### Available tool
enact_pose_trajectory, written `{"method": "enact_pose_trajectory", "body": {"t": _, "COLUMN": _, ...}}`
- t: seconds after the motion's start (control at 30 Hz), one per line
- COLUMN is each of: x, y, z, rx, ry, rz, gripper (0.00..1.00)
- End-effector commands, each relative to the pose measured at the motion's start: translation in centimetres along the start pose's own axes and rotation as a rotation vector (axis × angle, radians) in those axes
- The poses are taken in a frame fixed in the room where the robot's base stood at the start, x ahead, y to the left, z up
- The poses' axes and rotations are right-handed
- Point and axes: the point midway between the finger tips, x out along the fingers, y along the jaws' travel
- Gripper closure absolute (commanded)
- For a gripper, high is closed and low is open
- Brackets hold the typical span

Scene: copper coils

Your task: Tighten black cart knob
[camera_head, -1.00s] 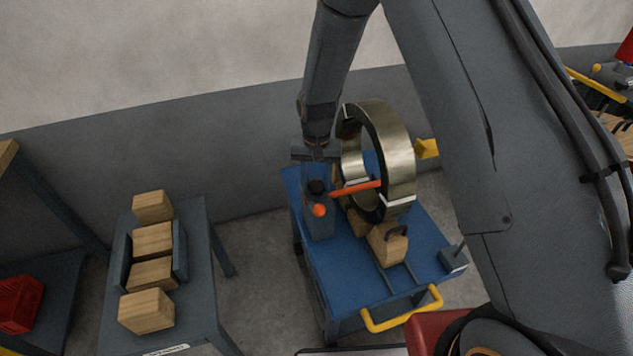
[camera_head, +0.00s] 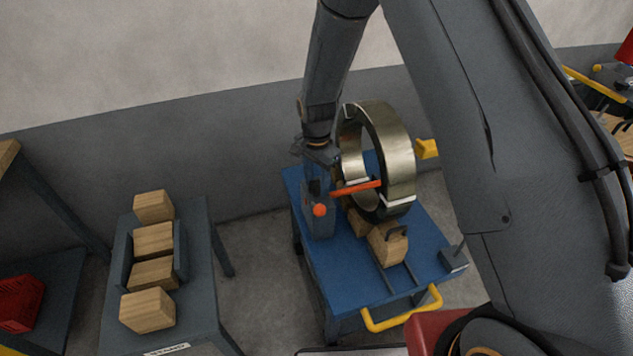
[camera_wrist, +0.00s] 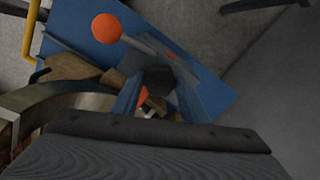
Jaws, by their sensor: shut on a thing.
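The black knob (camera_head: 315,188) sits on a grey post at the left side of the blue cart (camera_head: 345,272). In the wrist view the knob (camera_wrist: 160,80) is a dark, many-sided shape between my fingers. My gripper (camera_head: 318,182) points down over the post and is shut on the knob. An orange ball (camera_head: 319,210) is just in front of the knob, and an orange bar (camera_head: 357,187) reaches right from the post toward the coil. The wrist view also shows the orange ball (camera_wrist: 106,28). My fingers partly hide the knob in the head view.
A large metal coil (camera_head: 398,150) stands upright on the cart, close right of my gripper, beside wooden blocks (camera_head: 388,247). The cart has a yellow handle (camera_head: 402,318) in front. A grey table (camera_head: 200,300) with several wooden blocks stands left, with floor between.

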Motion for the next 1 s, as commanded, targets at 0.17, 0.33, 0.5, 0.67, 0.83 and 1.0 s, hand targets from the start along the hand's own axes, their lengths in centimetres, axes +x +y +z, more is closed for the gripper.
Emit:
{"method": "enact_pose_trajectory", "body": {"t": 0.17, "x": -0.08, "y": -0.08, "z": -0.01, "rx": 0.016, "ry": 0.001, "rz": -0.001, "gripper": 0.82}}
{"method": "enact_pose_trajectory", "body": {"t": 0.33, "x": -0.08, "y": -0.08, "z": -0.02, "rx": 0.018, "ry": 0.0, "rz": -0.002, "gripper": 0.82}}
{"method": "enact_pose_trajectory", "body": {"t": 0.5, "x": -0.08, "y": -0.08, "z": -0.02, "rx": 0.017, "ry": 0.0, "rz": -0.002, "gripper": 0.58}}
{"method": "enact_pose_trajectory", "body": {"t": 0.67, "x": -0.06, "y": -0.06, "z": -0.02, "rx": 0.017, "ry": 0.0, "rz": -0.001, "gripper": 0.41}}
{"method": "enact_pose_trajectory", "body": {"t": 0.83, "x": -0.03, "y": -0.03, "z": -0.02, "rx": 0.016, "ry": 0.0, "rz": -0.001, "gripper": 0.41}}
{"method": "enact_pose_trajectory", "body": {"t": 1.0, "x": -0.65, "y": -0.12, "z": -0.06, "rx": 0.016, "ry": 0.001, "rz": -0.003, "gripper": 0.41}}
